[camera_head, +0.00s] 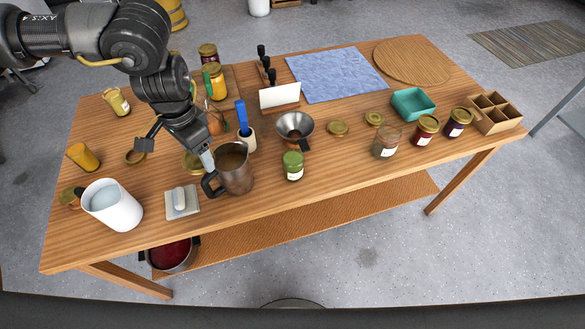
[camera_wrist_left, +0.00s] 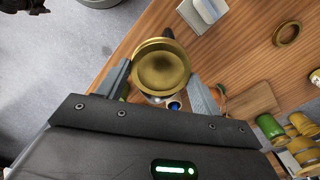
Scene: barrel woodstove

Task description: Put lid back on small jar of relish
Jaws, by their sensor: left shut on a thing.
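The small jar with green contents and a white label (camera_head: 292,167) stands upright near the table's front edge, right of the metal mug. Its top looks olive, and I cannot tell whether it is covered. My left gripper (camera_head: 207,158) is over the table, beside the mug. In the left wrist view, its fingers (camera_wrist_left: 162,74) are shut on a round gold lid (camera_wrist_left: 160,68). This lid also shows partly behind the gripper in the head view (camera_head: 192,163). The jar is right of the gripper and apart from it. My right gripper is not in view.
The metal mug (camera_head: 236,172) stands close to my left gripper. A funnel (camera_head: 296,125) and a blue-handled tool (camera_head: 241,114) stand behind the jar. A white canister (camera_head: 113,207) and a white block (camera_head: 182,202) are at front left.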

